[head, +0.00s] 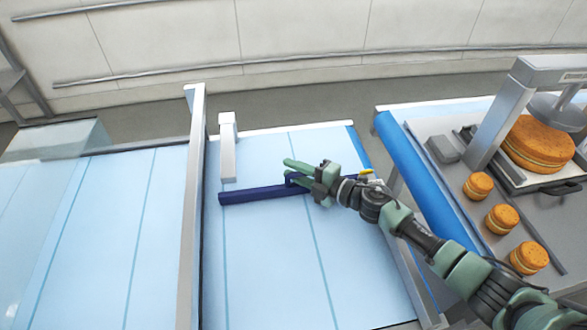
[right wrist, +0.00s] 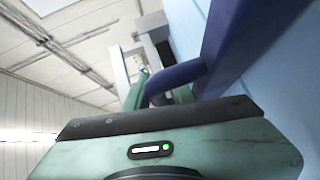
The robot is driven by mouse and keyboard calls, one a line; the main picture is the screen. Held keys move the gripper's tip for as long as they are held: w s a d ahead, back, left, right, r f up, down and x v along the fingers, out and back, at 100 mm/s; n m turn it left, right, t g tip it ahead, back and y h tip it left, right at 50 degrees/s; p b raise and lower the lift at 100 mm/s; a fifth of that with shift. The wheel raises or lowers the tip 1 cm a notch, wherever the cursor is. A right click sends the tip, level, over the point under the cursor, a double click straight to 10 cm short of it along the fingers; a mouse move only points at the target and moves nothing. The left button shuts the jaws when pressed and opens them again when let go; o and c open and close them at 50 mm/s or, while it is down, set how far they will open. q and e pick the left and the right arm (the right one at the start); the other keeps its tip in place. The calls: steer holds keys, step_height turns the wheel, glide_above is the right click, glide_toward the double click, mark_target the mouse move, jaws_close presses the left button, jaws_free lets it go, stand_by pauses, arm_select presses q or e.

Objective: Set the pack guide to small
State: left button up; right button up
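The pack guide is a dark blue bar (head: 250,195) lying across the pale blue belt, with a small blue handle near its right part. My right gripper (head: 289,171) is at that handle, its green fingers apart, and the handle shows close to them. In the right wrist view the bar (right wrist: 240,40) runs along the upper right and the curved handle (right wrist: 180,74) stands beside a green finger. Whether the fingers touch the handle I cannot tell. A small yellow piece (head: 367,170) shows at the belt's right edge, partly behind my wrist. My left gripper is out of view.
A white post (head: 227,150) stands on the belt behind the bar's left end. A tall grey frame (head: 196,130) stands left of it. At the right, a worktop (head: 455,185) with a blue edge holds several round orange cakes. The belt in front of the bar is clear.

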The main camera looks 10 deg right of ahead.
jaws_close()
stand_by(1.4)
